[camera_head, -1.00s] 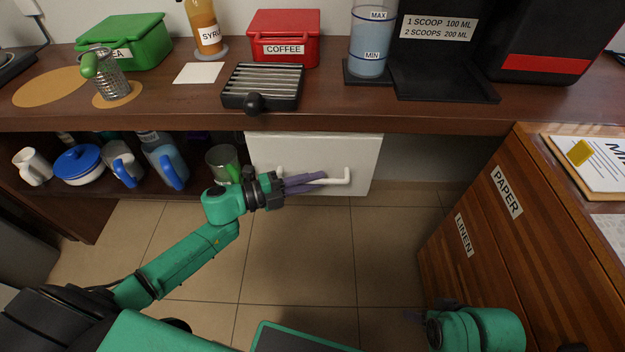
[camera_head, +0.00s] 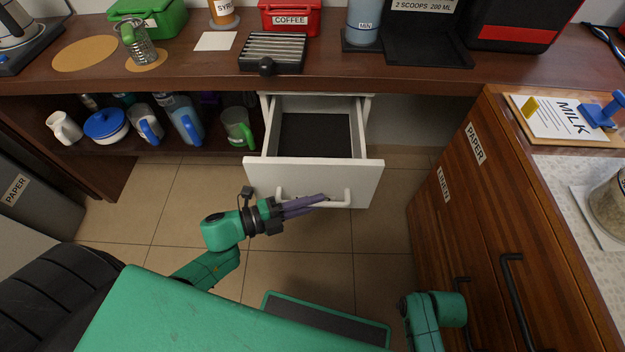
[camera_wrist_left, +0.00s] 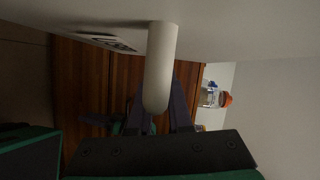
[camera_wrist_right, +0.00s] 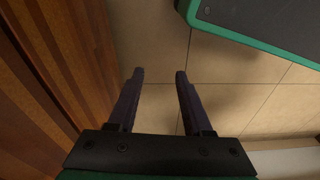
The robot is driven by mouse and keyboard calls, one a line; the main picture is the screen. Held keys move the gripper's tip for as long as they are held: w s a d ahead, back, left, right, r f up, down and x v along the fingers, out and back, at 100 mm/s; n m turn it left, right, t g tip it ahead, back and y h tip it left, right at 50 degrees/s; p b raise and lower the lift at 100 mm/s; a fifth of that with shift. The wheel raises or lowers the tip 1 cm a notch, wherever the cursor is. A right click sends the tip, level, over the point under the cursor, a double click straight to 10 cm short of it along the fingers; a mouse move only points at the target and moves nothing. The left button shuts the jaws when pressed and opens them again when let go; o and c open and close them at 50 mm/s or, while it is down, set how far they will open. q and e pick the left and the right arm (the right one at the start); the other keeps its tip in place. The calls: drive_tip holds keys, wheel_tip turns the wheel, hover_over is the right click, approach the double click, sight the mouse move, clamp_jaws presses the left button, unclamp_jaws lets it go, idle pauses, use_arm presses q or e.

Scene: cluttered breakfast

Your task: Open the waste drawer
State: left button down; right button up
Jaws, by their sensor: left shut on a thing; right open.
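The white waste drawer (camera_head: 258,177) under the counter stands pulled out, and its dark inside floor (camera_head: 314,135) shows empty. A white bar handle (camera_head: 338,202) runs along its front. My left gripper (camera_head: 308,203) is shut on the handle; in the left wrist view the handle (camera_wrist_left: 160,70) lies between its fingers. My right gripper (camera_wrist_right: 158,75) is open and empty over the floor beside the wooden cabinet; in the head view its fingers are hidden.
A wooden cabinet (camera_head: 480,230) with dark handles stands at the right. The shelf left of the drawer holds mugs and a blue-lidded pot (camera_head: 105,124). A grey paper bin (camera_head: 30,185) stands at far left. Tiled floor (camera_head: 310,262) is clear in front of the drawer.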

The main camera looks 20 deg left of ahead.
use_arm(q)
drive_tip(key=shift+s, duration=0.4)
use_arm(e)
drive_tip(key=shift+s+d+f, duration=0.15)
drive_tip(key=shift+s+f, duration=0.05)
drive_tip(key=shift+f, duration=0.25)
use_arm(q)
drive_tip(key=c, duration=0.8)
unclamp_jaws()
drive_tip(key=shift+c, duration=0.2)
drive_tip(key=p+v, duration=0.1)
drive_tip(key=v, duration=1.3)
drive_tip(key=shift+s+a+p, duration=0.15)
drive_tip(key=shift+s+p, duration=0.05)
drive_tip(key=shift+p, duration=0.2)
use_arm(e)
drive_tip(key=s+f, duration=0.1)
drive_tip(key=s+d+f, duration=0.1)
drive_tip(key=f, duration=0.1)
drive_tip(key=shift+s, duration=0.1)
